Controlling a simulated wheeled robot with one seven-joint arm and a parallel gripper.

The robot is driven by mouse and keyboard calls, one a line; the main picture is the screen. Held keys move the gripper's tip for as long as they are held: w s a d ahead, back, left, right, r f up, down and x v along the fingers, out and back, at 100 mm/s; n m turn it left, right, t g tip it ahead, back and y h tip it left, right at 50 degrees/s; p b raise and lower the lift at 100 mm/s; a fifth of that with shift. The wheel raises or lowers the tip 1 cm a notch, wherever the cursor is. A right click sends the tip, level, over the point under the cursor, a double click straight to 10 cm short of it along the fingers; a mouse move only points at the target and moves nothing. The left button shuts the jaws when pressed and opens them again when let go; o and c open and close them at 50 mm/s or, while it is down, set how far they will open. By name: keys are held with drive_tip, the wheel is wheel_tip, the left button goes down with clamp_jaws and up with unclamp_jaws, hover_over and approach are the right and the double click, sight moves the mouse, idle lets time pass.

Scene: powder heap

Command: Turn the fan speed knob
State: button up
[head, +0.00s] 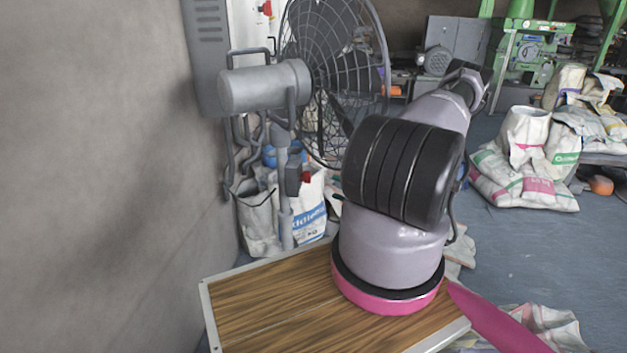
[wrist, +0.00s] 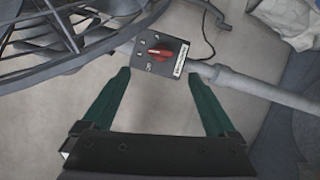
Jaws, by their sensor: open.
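The fan speed knob (wrist: 162,55) is a red pointer knob on a dark grey control box (wrist: 149,67). The box is fixed to the grey fan pole (wrist: 262,88). In the wrist view the knob lies beyond and between the two green fingers of my gripper (wrist: 158,75), which are spread apart and empty. In the head view the knob (head: 306,177) is a small red spot on the box (head: 292,174), left of my arm. The fan (head: 322,62) has a round wire cage and a grey motor housing.
A wooden-topped table (head: 268,308) is at the front below my arm. White sacks (head: 310,210) stand behind the pole. A concrete wall (head: 95,180) is close on the left. More sacks (head: 520,175) and green machines (head: 530,50) are at the right and back.

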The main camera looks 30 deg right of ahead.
sight(306, 177)
drive_tip(key=x, duration=1)
drive_tip(key=shift+w+a+m, duration=0.2)
drive_tip(key=shift+w+m, duration=0.1)
drive_tip(key=shift+w, duration=0.05)
drive_tip(key=c, duration=1.4)
